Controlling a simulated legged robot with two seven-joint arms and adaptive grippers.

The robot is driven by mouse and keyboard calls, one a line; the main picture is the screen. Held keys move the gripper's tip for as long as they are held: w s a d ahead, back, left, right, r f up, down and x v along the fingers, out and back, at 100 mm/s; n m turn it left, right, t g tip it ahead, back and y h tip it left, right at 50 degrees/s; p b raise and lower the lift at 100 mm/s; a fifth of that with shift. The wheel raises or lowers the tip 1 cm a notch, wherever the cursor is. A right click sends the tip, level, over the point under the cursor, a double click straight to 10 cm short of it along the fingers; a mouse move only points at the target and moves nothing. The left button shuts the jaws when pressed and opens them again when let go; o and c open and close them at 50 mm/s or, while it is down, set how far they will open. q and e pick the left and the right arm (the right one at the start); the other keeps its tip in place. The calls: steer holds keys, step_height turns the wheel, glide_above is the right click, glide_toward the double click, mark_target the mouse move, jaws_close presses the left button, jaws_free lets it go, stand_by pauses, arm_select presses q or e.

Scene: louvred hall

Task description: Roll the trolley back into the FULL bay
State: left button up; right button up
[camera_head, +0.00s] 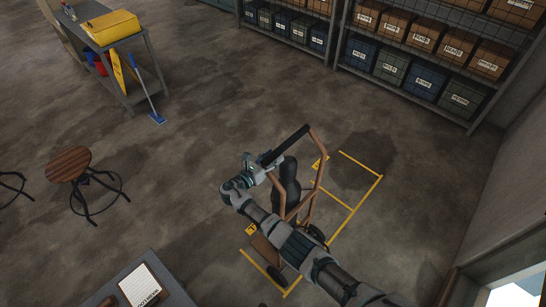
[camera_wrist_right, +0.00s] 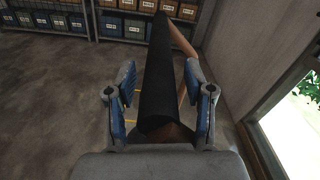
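The trolley (camera_head: 316,150) is a copper-brown upright frame with a black-sleeved handle bar (camera_head: 287,145), dark wheels and a dark rounded upright thing (camera_head: 288,185) within its frame. It stands at or over the lower part of yellow floor markings (camera_head: 341,197). In the right wrist view the black handle (camera_wrist_right: 160,85) runs between the fingers of my right gripper (camera_wrist_right: 160,105). The fingers are open, with gaps showing on both sides of the handle. In the head view my right gripper (camera_head: 262,167) is at the handle's left end. My arm hides part of the trolley. The bay labels are unreadable. My left gripper is out of view.
A round wooden stool (camera_head: 69,163) stands at left. A grey bench (camera_head: 145,62) with a yellow case is at upper left, with a blue-headed mop (camera_head: 157,118) beside it. Shelves of bins (camera_head: 425,85) line the back. A clipboard (camera_head: 145,287) lies at the bottom. Mid-floor is clear.

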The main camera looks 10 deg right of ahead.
steer(key=shift+w, duration=0.1)
steer(key=shift+a, duration=0.4)
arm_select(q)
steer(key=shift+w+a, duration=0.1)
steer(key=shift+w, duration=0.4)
arm_select(e)
steer(key=v, duration=1.1)
steer(key=shift+a+f, duration=0.1)
steer(key=shift+a, duration=0.05)
